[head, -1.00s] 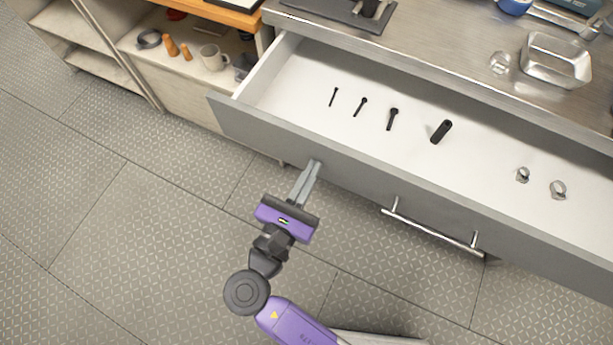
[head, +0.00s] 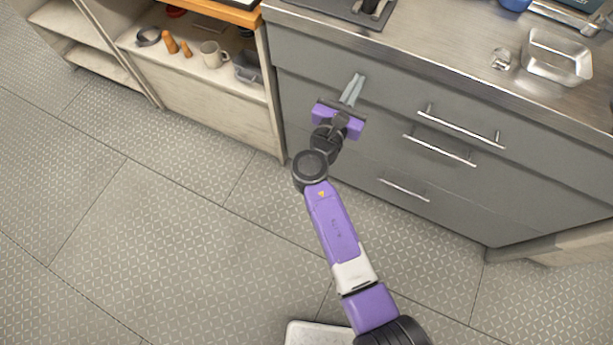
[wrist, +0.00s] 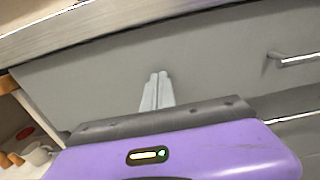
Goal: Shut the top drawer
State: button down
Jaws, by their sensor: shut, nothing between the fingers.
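The top drawer (head: 395,92) is a grey front under the steel worktop, with a bar handle (head: 461,130). In the head view it stands flush in the cabinet, and its inside is hidden. In the wrist view its front (wrist: 210,55) fills the middle, with the handle (wrist: 292,58) at the right. My gripper (head: 357,80) is shut and empty. Its fingertips are at the left part of the drawer front, left of the handle, touching it or very close. The gripper also shows in the wrist view (wrist: 158,78).
Two lower drawers with handles (head: 439,150) (head: 404,190) are closed below. The worktop (head: 450,50) holds a metal tray (head: 556,57) and a hex nut (head: 501,59). An open shelf with a mug (head: 214,54) stands to the left. The floor (head: 150,220) is clear.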

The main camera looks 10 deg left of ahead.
jog(key=x, duration=0.2)
jog(key=shift+w+r, duration=0.15)
jog(key=shift+w, duration=0.15)
jog(key=shift+d+r, duration=0.1)
jog(key=shift+d, duration=0.1)
jog(key=v, duration=0.8)
jog(key=shift+s+a+f+p, duration=0.15)
jog(key=shift+s+f+p, duration=0.05)
jog(key=shift+f+p, duration=0.1)
